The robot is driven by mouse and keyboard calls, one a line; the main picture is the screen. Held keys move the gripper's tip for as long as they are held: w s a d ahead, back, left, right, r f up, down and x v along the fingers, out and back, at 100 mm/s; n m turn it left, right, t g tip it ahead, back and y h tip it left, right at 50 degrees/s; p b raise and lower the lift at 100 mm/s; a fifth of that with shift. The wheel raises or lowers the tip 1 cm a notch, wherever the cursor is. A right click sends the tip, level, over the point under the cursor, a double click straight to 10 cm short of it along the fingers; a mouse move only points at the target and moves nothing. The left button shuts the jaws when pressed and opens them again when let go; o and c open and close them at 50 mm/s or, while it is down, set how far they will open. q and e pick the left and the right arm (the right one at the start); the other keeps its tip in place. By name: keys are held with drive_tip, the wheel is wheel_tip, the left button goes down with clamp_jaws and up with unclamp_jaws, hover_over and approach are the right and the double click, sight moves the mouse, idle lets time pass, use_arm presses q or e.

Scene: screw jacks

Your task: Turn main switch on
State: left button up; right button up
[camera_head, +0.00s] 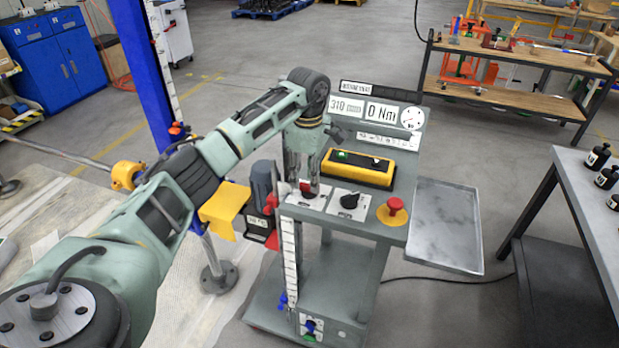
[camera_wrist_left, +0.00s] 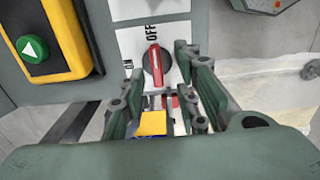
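The main switch is a red handle on a dark round base, set on a white plate marked ON and OFF. In the left wrist view the main switch (camera_wrist_left: 155,66) lies in line with the OFF mark. In the head view the switch (camera_head: 307,189) is partly hidden by my left gripper. My left gripper (camera_head: 304,178) points down over the console (camera_head: 370,228) at the switch plate. In the left wrist view my left gripper (camera_wrist_left: 160,85) is open, with its fingers on either side of the handle; contact cannot be told. My right gripper is not in view.
A yellow box (camera_head: 357,168) with a green button stands behind the switch. A black rotary switch (camera_head: 350,200) and a red mushroom button (camera_head: 394,206) are to the right. A metal tray (camera_head: 446,232) hangs at the console's right side. A blue post (camera_head: 145,70) stands left.

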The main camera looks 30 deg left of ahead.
sight(309, 190)
use_arm(q)
drive_tip(key=shift+w+f, duration=0.25)
drive_tip(key=shift+f, duration=0.8)
drive_tip(key=shift+s+f, duration=0.1)
drive_tip(key=shift+f, duration=0.15)
clamp_jaws()
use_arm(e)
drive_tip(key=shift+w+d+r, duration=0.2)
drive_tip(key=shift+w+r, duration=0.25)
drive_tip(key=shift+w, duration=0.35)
